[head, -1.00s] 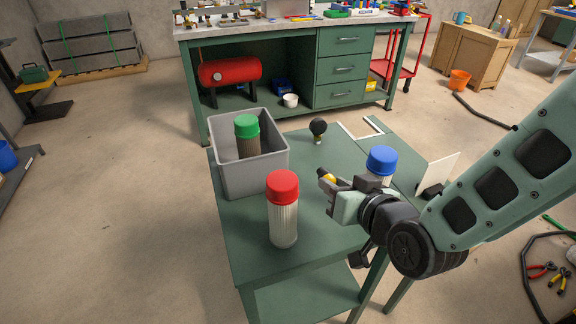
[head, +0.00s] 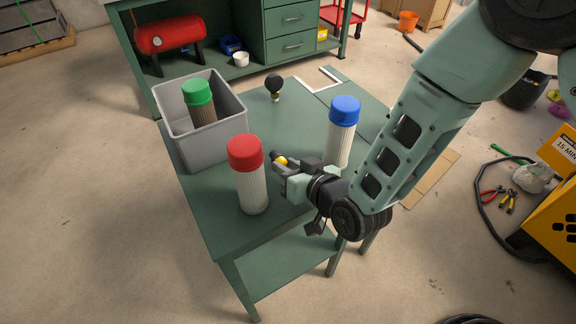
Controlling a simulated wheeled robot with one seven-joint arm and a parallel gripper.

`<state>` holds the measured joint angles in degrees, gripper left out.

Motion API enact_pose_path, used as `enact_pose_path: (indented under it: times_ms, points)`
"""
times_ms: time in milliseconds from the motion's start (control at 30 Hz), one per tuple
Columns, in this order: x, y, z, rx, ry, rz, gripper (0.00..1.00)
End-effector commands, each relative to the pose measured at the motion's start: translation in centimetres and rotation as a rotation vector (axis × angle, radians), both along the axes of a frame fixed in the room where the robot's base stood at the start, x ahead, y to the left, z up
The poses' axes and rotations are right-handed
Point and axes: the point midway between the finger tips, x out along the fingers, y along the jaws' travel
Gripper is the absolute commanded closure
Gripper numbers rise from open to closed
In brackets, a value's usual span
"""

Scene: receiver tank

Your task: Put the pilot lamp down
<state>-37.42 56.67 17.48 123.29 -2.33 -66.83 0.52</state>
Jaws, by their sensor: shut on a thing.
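My gripper (head: 283,164) is shut on the pilot lamp (head: 280,160), a small piece with a yellow part showing between dark fingertips. Most of the lamp is hidden by the fingers. It is over the green table (head: 225,232), just right of the red-capped canister (head: 247,175). I cannot tell whether the lamp touches the tabletop.
A blue-capped canister (head: 342,130) stands behind and right of my gripper. A grey bin (head: 203,148) holds a green-capped canister (head: 200,103). A black round-topped piece (head: 274,85) and a white angled outline (head: 328,76) are at the table's back. Bare tabletop lies behind the gripper.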

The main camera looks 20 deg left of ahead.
Motion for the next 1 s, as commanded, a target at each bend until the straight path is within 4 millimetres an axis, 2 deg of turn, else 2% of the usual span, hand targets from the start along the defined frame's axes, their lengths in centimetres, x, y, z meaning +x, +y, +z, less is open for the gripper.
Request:
enact_pose_path:
  times_ms: [367,400,433,467,867,1000]
  points:
    - [0.0,0.0,-0.5,0.001,-0.001,0.0,1.0]
    - [0.0,0.0,-0.3,0.001,-0.001,0.0,0.64]
    - [0.0,0.0,-0.3,0.0,0.0,0.0,0.56]
    - [0.0,0.0,-0.3,0.0,0.0,0.0,0.53]
    - [0.1,-0.1,0.1,-0.002,0.0,-0.002,0.53]
    - [-0.9,-1.5,0.5,-0.003,0.002,-0.001,0.53]
